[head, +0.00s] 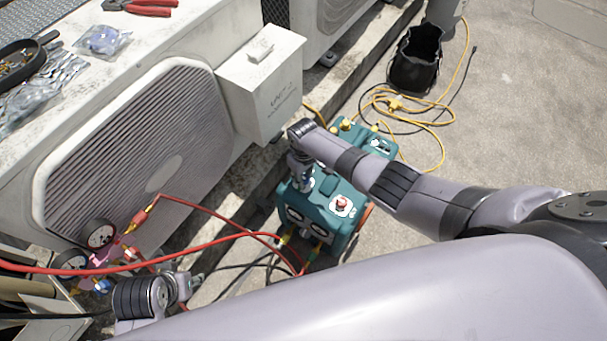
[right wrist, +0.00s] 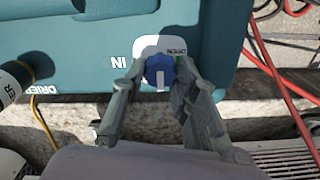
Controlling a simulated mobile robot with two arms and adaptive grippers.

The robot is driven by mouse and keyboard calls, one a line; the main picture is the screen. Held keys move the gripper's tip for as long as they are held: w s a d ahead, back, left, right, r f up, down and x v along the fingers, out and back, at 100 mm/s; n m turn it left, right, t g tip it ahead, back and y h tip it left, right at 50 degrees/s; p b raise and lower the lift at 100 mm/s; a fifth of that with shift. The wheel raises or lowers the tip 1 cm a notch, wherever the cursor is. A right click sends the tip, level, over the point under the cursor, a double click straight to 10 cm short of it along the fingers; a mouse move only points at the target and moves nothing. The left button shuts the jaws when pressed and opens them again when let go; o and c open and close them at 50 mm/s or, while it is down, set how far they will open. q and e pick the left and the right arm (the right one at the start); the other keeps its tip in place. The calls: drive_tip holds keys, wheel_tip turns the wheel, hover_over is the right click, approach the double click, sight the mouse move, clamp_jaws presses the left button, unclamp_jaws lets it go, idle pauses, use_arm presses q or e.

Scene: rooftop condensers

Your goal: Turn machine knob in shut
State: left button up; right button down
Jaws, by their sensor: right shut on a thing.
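The teal machine (head: 350,200) stands on the ground beside the grey unit, with gauges and a red button on its face. In the right wrist view, its blue knob (right wrist: 160,70) sits on a white plate by the label "IN", which appears upside down. The knob's white mark points down in that picture. My right gripper (right wrist: 160,66) is shut on the knob, one finger on each side. In the head view my right gripper (head: 300,182) is at the machine's left side and hides the knob. My left gripper (head: 186,286) is low at left; its fingers are unclear.
Red hoses (head: 200,208) run from a gauge set (head: 102,235) towards the machine. A black bag (head: 415,62) and yellow cable (head: 440,124) lie behind. Open ground is at right.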

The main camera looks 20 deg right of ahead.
sight(304, 178)
drive_tip(key=c, duration=1.3)
unclamp_jaws()
drive_tip(key=shift+r, duration=0.15)
wheel_tip(304, 178, up, 12)
drive_tip(key=shift+f, duration=0.15)
